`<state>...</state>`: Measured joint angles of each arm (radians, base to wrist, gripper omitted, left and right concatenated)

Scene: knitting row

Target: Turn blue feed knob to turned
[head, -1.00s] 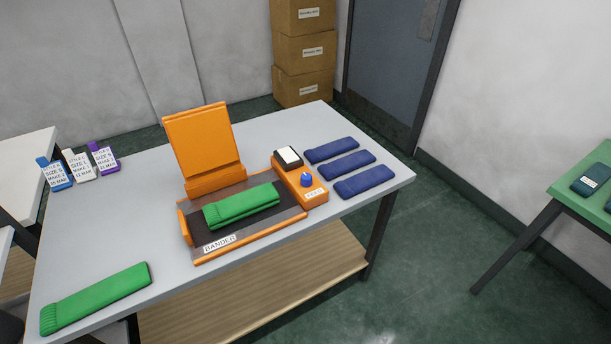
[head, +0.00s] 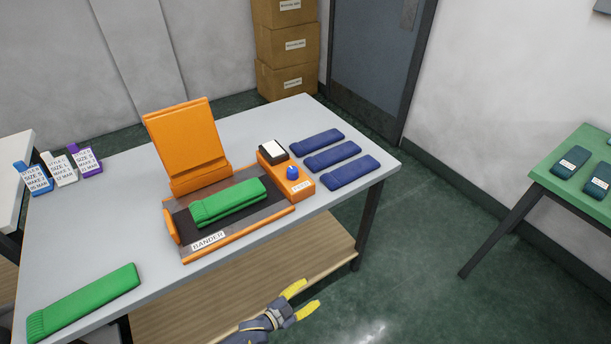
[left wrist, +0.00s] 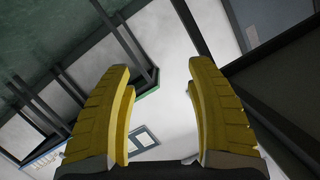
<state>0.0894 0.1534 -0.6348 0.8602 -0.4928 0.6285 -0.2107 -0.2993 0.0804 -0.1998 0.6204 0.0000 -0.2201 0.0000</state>
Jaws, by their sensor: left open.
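The blue feed knob (head: 292,172) sits on the orange feed box at the right end of the bander (head: 243,233), beside a label reading FEED. The bander's orange lid (head: 187,142) stands raised. A folded green knit piece (head: 228,202) lies on its dark bed. My left gripper (head: 306,300) is low in the head view, in front of the table and apart from the knob. Its yellow fingers are spread and empty; they also show in the left wrist view (left wrist: 160,100), with no knob between them. My right gripper is not in view.
Several blue folded pieces (head: 324,157) lie right of the feed box. Another green piece (head: 84,302) lies at the table's front left, and tagged cards (head: 60,170) stand at back left. A green table (head: 565,195) is at right.

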